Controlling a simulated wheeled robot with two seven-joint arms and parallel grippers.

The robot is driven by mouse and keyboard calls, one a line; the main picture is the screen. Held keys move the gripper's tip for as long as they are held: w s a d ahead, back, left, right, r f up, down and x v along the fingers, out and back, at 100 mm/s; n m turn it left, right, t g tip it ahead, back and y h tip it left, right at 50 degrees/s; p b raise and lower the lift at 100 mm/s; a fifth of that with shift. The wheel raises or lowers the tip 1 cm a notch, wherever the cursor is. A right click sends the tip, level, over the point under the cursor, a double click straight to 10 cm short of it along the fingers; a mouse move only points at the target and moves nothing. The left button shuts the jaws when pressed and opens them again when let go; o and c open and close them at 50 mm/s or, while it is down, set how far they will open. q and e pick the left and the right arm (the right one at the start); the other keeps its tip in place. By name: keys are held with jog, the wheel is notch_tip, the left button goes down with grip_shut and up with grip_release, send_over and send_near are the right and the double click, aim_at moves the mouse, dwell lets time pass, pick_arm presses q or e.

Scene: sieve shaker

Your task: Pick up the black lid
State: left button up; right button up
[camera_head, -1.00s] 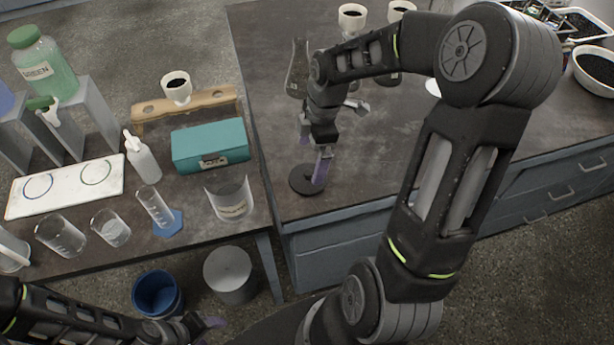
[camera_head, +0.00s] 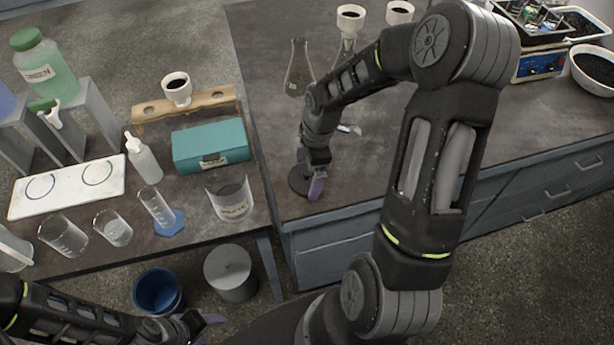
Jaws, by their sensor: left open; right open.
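The black lid (camera_head: 298,184) lies flat on the dark bench top near its front left corner. My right gripper (camera_head: 312,184) points down right over the lid and hides part of it. I cannot tell whether the fingers touch the lid, and nothing is seen lifted. My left gripper (camera_head: 208,328) is open and empty at the bottom left, low in front of the left bench.
A conical flask (camera_head: 299,68) stands behind my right arm. A teal box (camera_head: 211,146) and a beaker (camera_head: 230,197) stand on the left bench (camera_head: 95,262). Bare bench top (camera_head: 345,195) lies right of the lid.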

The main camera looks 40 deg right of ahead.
jog(key=shift+c, duration=0.2)
dwell(0.3)
jog(key=c, duration=1.1)
